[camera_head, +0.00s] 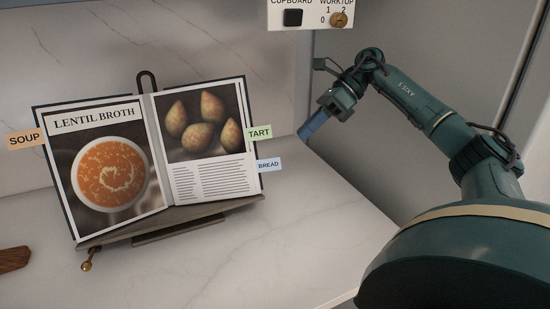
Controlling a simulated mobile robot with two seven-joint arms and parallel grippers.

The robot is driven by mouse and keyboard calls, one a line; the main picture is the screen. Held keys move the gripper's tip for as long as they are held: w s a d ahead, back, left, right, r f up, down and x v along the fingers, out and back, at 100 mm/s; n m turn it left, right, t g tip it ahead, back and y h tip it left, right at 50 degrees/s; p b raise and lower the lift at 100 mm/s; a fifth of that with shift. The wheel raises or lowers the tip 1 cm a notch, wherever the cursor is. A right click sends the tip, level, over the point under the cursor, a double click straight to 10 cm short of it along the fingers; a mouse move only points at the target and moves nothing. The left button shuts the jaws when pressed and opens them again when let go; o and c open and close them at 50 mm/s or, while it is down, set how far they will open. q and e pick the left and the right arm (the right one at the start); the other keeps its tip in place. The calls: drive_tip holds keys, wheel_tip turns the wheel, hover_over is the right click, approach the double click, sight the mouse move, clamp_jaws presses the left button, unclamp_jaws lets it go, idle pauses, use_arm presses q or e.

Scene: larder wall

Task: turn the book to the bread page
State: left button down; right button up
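The book (155,117) stands open, leaning back on a dark stand (170,219). Its left page (108,165) reads "LENTIL BROTH" above a bowl of orange soup. Its right page (210,180) has a picture of pear-shaped items above text. An orange SOUP tab (24,139) sticks out at the left. My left gripper is out of view.
A white control panel (296,15) with a black switch and a knob labelled WORKTOP is at the top. A brown wooden piece (14,259) lies at the left edge. The pale marble worktop (300,240) is clear right of the stand. A wall (60,50) rises behind.

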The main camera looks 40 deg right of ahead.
sight(277, 159)
drive_tip(key=x, duration=1)
drive_tip(key=shift+w+p, duration=0.1)
drive_tip(key=shift+p, duration=0.3)
clamp_jaws()
